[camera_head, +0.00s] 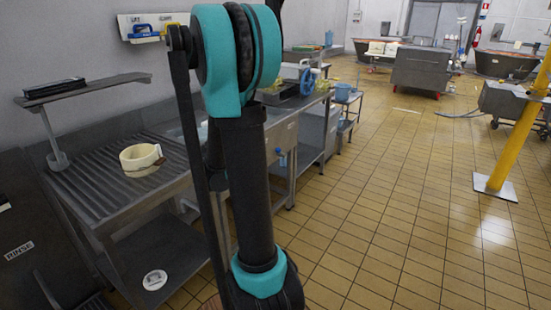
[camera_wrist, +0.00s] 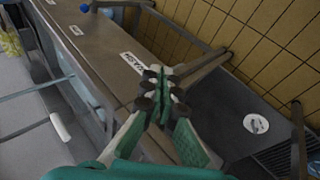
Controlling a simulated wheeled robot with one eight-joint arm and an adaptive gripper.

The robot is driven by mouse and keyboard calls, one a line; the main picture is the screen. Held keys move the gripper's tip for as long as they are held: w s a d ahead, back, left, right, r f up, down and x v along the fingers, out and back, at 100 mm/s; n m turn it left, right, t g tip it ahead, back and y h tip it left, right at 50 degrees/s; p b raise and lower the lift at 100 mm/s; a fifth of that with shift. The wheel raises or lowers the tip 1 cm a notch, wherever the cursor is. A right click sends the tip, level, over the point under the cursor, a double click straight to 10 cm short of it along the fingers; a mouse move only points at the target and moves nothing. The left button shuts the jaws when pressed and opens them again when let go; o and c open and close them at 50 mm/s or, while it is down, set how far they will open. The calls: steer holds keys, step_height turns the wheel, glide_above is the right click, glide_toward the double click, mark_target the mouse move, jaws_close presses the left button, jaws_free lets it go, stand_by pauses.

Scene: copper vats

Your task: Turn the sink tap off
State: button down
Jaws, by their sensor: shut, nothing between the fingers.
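No sink tap can be clearly made out; my arm covers the middle of the head view, where part of the counter is hidden. A small blue knob (camera_head: 281,158) shows on the counter's front; a blue knob also shows at the top left of the wrist view (camera_wrist: 84,8). A white piece (camera_wrist: 60,127) lies over the grey surface at the left of the wrist view; I cannot tell what it is. My gripper (camera_wrist: 163,92) is shut and empty, with its tips over the labelled counter front edge. It is hidden in the head view.
A ribbed metal drainboard (camera_head: 100,178) holds a cream-coloured ring-shaped vessel (camera_head: 142,158). A shelf on a post (camera_head: 84,90) stands behind it. A blue handwheel (camera_head: 307,82) sits farther along the counter. A yellow post (camera_head: 518,130) stands at right. The tiled floor between is mostly clear.

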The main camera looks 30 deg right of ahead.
steer(key=w+d+f+n+t+h, duration=0.1)
steer(key=w+d+f+n+h, duration=0.25)
steer(key=w+d, duration=0.55)
steer(key=w+d+f+n+h, duration=0.2)
steer(key=w+d+n, duration=0.3)
steer(key=w+d, duration=0.35)
steer(key=w+d+f+n+t+h, duration=0.2)
steer(key=w+d+f+n+h, duration=0.2)
steer(key=d+f+n, duration=0.6)
step_height(320, 180, down, 4)
steer(key=shift+w+d+f+n, duration=0.2)
steer(key=shift+w+d+n, duration=0.15)
steer(key=shift+w+d, duration=0.3)
steer(key=r+x, duration=0.3)
steer(key=x, duration=0.9)
steer(key=shift+w+d, duration=0.25)
steer(key=shift+w, duration=0.2)
